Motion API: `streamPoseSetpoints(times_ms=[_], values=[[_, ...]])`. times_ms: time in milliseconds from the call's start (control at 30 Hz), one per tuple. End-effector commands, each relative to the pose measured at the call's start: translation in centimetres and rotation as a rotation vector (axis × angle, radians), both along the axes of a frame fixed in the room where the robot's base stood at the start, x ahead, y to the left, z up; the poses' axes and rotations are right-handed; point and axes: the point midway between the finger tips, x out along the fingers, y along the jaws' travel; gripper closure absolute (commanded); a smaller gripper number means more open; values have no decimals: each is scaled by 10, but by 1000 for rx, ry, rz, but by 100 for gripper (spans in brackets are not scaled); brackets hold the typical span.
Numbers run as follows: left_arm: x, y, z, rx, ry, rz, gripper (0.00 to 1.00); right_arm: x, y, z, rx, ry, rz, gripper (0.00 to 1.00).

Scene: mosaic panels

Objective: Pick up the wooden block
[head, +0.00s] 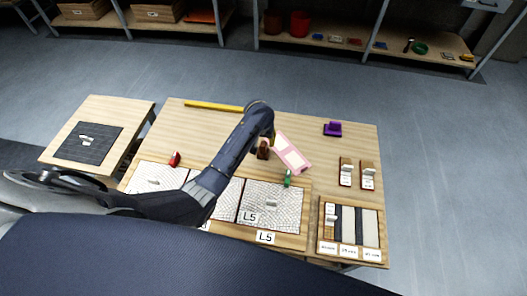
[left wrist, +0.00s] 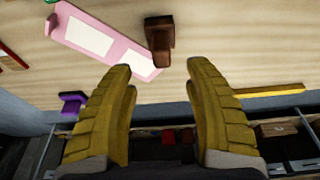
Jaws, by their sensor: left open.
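A dark brown wooden block (head: 263,150) lies on the wooden table beside a pink panel, just past the end of my left arm in the head view. In the left wrist view the block (left wrist: 160,38) looks like a T, with a wide bar and a narrower stem. My left gripper (head: 269,139) is mostly hidden behind its own arm in the head view. In the left wrist view its yellow fingers (left wrist: 158,70) are spread apart and empty, with the block ahead of the gap between the tips. My right gripper is not in view.
The pink panel (head: 292,153) lies close beside the block. A yellow bar (head: 213,106), a purple object (head: 332,129), a green object (head: 288,178) and a red object (head: 174,159) are on the table. White mosaic panels (head: 272,205) lie along the near edge.

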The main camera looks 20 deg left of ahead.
Motion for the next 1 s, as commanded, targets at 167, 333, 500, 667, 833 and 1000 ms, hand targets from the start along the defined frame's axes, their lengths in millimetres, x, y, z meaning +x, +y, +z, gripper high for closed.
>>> streamPoseSetpoints(times_ms=[167,333,500,667,833,1000], values=[[7,1,-24,0,0,-1,47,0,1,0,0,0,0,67],[11,2,-36,0,0,0,47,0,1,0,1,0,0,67],[12,2,-41,0,-2,0,47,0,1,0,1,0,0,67],[15,4,-49,1,-1,-1,47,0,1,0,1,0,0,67],[19,6,-68,2,1,0,47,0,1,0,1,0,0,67],[23,6,-82,-1,0,-1,47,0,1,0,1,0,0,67]])
